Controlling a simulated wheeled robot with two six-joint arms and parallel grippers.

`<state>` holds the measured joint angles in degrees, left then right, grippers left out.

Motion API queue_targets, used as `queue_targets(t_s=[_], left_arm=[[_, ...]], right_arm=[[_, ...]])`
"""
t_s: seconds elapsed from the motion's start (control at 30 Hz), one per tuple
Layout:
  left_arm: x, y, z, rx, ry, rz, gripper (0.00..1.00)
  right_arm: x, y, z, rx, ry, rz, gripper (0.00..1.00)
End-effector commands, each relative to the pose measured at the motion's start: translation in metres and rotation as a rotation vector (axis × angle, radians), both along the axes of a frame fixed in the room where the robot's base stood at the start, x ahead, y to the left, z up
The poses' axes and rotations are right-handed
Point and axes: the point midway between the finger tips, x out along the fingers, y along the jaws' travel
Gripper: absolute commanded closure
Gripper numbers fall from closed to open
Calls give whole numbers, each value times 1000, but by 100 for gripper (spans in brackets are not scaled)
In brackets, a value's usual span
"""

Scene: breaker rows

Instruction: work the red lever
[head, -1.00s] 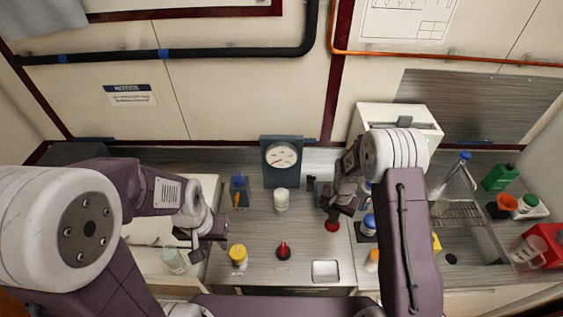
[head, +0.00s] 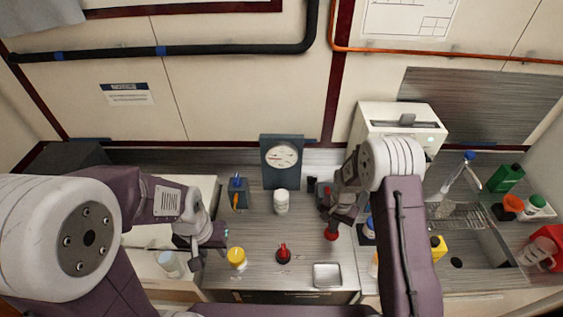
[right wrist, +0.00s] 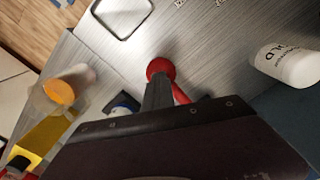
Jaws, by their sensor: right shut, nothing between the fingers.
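A red ball-ended lever (right wrist: 160,70) shows in the right wrist view, with a red rod (right wrist: 181,95) running behind my fingers. In the head view its red part (head: 331,233) lies just below my right gripper (head: 329,217). The right gripper also shows in the right wrist view (right wrist: 158,88); it is shut and empty, with its tips at the red ball. I cannot tell whether they touch it. My left gripper (head: 208,252) looks open and empty, left of a yellow-capped jar.
The yellow-capped jar (head: 237,258), a white bottle (head: 281,202) and a shallow metal tray (head: 327,275) stand on the counter. A gauge (head: 282,157) stands at the back. A white box (head: 400,123), a sink and bottles are at the right.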

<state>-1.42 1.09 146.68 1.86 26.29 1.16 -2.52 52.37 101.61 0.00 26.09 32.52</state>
Motion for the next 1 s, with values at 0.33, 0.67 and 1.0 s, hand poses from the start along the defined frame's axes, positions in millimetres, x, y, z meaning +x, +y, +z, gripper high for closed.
queue_targets(t_s=[0.33, 0.67, 1.0], left_arm=[[0, 0, 11, 0, 0, 0, 64], [0, 0, 41, 0, 0, 0, 64], [0, 0, 67, 0, 0, 0, 64]], right_arm=[[3, 0, 14, 0, -9, 0, 100], [2, 0, 51, 0, -6, 0, 100], [0, 0, 85, 0, -2, 0, 100]])
